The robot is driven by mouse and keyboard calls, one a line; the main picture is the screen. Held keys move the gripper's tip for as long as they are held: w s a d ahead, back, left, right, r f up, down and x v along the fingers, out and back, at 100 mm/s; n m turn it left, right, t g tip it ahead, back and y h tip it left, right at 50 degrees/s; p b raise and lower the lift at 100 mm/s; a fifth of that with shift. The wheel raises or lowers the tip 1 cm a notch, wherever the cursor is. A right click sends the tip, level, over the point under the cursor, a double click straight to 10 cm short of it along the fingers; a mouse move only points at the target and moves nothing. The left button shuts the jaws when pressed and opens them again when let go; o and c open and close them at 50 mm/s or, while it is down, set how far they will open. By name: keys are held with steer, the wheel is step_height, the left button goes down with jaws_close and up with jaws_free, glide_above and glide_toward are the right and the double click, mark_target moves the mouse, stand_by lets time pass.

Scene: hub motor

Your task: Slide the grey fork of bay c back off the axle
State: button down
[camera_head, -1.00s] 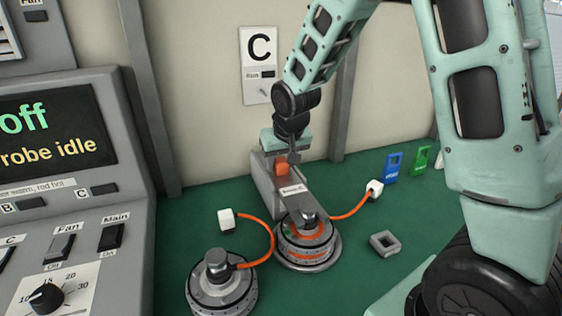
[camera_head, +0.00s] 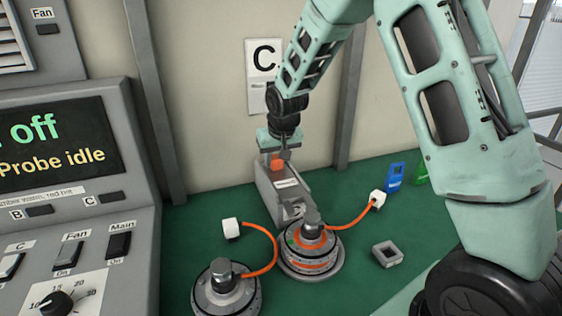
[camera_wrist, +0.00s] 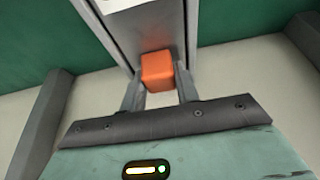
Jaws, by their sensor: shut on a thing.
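The grey fork of bay C (camera_head: 287,192) lies on its grey bay stand under the C sign, with an orange block (camera_head: 277,163) as its handle. My gripper (camera_wrist: 158,85) is shut on that orange block, seen between its two fingers in the wrist view. In the head view my gripper (camera_head: 279,150) is at the back end of the stand, near the wall. The hub motor (camera_head: 313,254) with orange windings stands in front, its axle (camera_head: 313,221) upright. The front end of the fork is apart from the axle, with a gap between them.
A second motor (camera_head: 226,288) stands at front left. White plugs (camera_head: 231,228) on orange cables lie to both sides. A control console (camera_head: 77,230) fills the left side.

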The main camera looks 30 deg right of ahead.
mark_target(284, 180)
steer(key=shift+w, duration=0.15)
steer(key=c, duration=1.3)
jaws_free()
steer(key=shift+r, duration=0.1)
steer(key=v, duration=1.7)
steer(key=shift+r, duration=0.15)
